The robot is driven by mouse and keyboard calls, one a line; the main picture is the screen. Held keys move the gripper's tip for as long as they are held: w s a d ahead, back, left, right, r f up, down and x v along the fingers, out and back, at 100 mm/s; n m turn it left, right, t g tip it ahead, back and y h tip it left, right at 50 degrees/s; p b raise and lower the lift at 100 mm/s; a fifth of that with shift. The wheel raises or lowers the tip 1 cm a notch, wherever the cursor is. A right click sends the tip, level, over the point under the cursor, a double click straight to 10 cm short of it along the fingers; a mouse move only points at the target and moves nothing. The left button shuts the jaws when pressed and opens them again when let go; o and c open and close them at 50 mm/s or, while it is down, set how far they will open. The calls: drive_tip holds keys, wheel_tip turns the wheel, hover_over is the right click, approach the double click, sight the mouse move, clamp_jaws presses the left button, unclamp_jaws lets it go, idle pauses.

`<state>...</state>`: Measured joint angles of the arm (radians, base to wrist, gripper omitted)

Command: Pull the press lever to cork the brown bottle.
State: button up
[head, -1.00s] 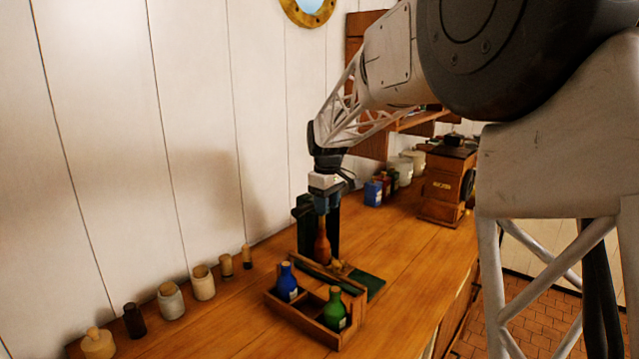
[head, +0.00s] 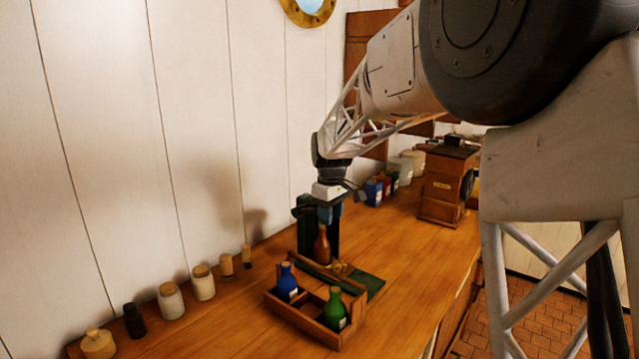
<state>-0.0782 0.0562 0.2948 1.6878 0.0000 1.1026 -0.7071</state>
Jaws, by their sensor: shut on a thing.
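The brown bottle (head: 322,248) stands upright on the green base (head: 368,284) of the dark green press (head: 305,228), beyond the wooden carrier. My gripper (head: 328,214) is pointing down right above the bottle, at the top of the press. It is shut on the press lever, which is mostly hidden behind the fingers and wrist. The bottle's mouth and any cork in it are hidden by my gripper.
A wooden carrier (head: 312,330) in front holds a blue bottle (head: 287,284) and a green bottle (head: 335,312). Several jars and corks line the wall at left. A wooden grinder box (head: 440,188) and tins stand at the back right. The counter right of the press is clear.

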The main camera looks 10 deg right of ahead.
drive_tip(key=shift+f, duration=0.2)
drive_tip(key=shift+s+d+f, duration=0.1)
drive_tip(key=shift+s+f, duration=0.05)
drive_tip(key=shift+f, duration=0.4)
drive_tip(key=shift+s+d+f, duration=0.1)
drive_tip(key=shift+f, duration=0.6)
drive_tip(key=shift+d+f, duration=0.1)
drive_tip(key=shift+f, duration=0.55)
drive_tip(key=shift+w+a+r, duration=0.15)
drive_tip(key=shift+r, duration=0.7)
drive_tip(key=shift+w+a+r, duration=0.1)
drive_tip(key=shift+a+r, duration=0.05)
drive_tip(key=shift+r, duration=0.7)
